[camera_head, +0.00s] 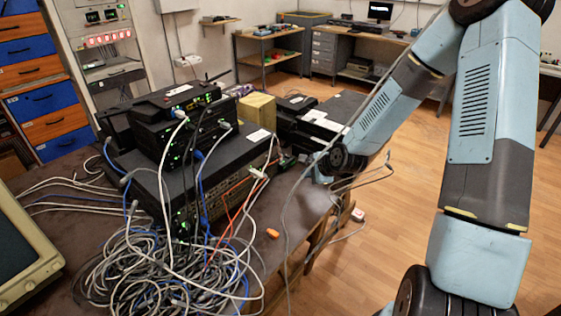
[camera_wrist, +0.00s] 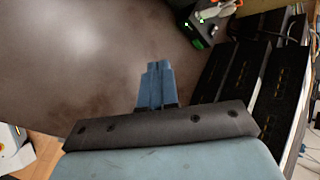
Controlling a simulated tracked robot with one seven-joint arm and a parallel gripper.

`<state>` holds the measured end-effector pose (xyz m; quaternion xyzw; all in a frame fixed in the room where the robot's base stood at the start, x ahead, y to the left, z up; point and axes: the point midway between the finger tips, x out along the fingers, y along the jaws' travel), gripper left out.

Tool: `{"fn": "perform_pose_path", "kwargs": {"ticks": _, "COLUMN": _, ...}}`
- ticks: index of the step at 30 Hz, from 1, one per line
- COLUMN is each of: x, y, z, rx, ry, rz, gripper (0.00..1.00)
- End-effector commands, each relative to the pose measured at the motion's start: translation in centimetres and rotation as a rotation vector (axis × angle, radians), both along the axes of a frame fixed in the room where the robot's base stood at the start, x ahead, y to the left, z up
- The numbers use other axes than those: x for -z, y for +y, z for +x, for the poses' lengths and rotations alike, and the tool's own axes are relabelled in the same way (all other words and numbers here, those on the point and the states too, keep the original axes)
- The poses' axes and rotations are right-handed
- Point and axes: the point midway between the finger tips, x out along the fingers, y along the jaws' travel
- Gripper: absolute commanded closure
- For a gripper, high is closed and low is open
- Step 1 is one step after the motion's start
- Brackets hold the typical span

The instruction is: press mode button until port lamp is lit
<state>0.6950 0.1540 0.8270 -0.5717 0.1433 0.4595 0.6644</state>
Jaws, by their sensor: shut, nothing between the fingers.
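A stack of dark network devices (camera_head: 185,118) stands on the table in the head view, with small green lights and plugged cables on its front faces. I cannot pick out a mode button or the port lamp in either view. My gripper (camera_wrist: 157,68) is shut and empty in the wrist view, its blue-grey fingers together over the bare brown tabletop (camera_wrist: 90,65). A dark device with green lights (camera_wrist: 198,38) shows beyond the fingers to the upper right, apart from them. In the head view my arm reaches down to the table's right edge, and my fingers are not clear there.
A tangle of grey and blue cables (camera_head: 165,275) covers the table in front of the stack. A loose grey cable (camera_head: 285,225) hangs near my arm. Black flat boxes (camera_wrist: 250,72) lie right of my fingers. A beige monitor (camera_head: 25,250) stands at the left.

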Motion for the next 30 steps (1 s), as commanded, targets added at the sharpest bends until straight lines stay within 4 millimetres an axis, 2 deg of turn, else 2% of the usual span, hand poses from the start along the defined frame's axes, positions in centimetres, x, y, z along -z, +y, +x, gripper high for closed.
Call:
{"fn": "perform_pose_path", "kwargs": {"ticks": 19, "x": 0.5, "y": 0.8, "z": 0.3, "rx": 0.022, "ry": 0.008, "rz": 0.037, "gripper": 1.00}}
{"fn": "perform_pose_path", "kwargs": {"ticks": 30, "x": 0.4, "y": 3.9, "z": 2.7, "rx": 0.019, "ry": 0.007, "rz": 0.038, "gripper": 1.00}}
